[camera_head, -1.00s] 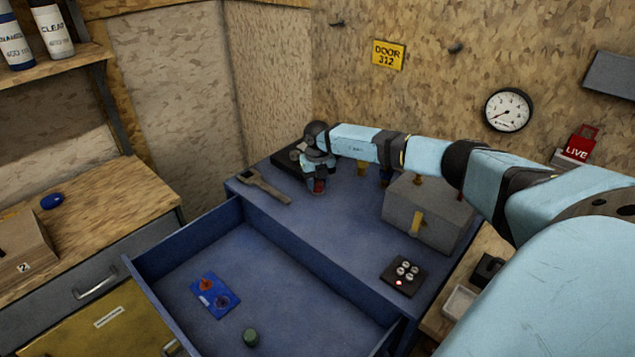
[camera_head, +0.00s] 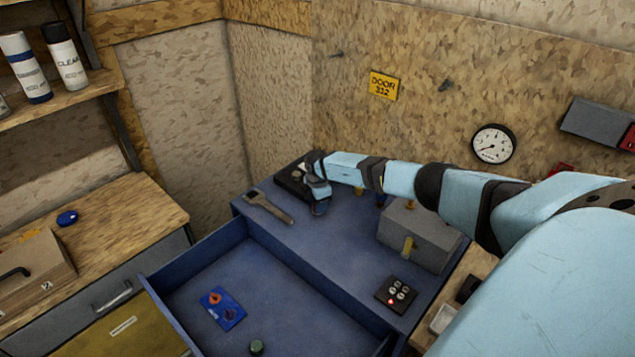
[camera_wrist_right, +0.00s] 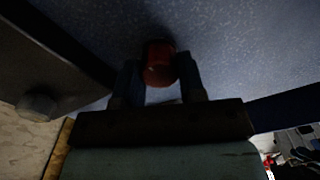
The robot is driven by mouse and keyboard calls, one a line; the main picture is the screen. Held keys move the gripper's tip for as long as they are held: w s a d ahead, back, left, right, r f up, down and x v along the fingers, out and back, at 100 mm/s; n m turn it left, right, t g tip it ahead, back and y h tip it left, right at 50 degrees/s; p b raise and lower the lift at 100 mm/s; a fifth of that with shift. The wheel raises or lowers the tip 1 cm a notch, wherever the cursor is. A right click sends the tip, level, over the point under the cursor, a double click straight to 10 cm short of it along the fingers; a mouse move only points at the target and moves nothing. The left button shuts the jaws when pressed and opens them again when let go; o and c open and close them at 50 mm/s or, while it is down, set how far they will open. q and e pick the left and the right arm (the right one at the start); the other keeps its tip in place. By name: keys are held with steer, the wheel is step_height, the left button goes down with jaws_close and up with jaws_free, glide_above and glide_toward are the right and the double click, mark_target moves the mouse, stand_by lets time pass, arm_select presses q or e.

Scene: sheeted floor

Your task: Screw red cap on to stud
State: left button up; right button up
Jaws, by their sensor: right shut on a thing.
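The red cap (camera_wrist_right: 158,63) is between the fingers of my right gripper (camera_wrist_right: 160,82) in the right wrist view, and the gripper is shut on it. A dark block edge with a grey knob-like part (camera_wrist_right: 37,105) shows at left in the wrist view; I cannot tell if this is the stud. My left gripper is out of view.
A grey box (camera_head: 418,236) and a black button panel (camera_head: 396,293) are to the right. The open blue drawer (camera_head: 262,290) in front holds a blue plate (camera_head: 222,309) and a green cylinder (camera_head: 257,347).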

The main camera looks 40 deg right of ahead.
steer(key=shift+m, duration=1.3)
steer(key=shift+m+b, duration=0.3)
steer(key=o, duration=1.1)
steer(key=shift+c, duration=0.8)
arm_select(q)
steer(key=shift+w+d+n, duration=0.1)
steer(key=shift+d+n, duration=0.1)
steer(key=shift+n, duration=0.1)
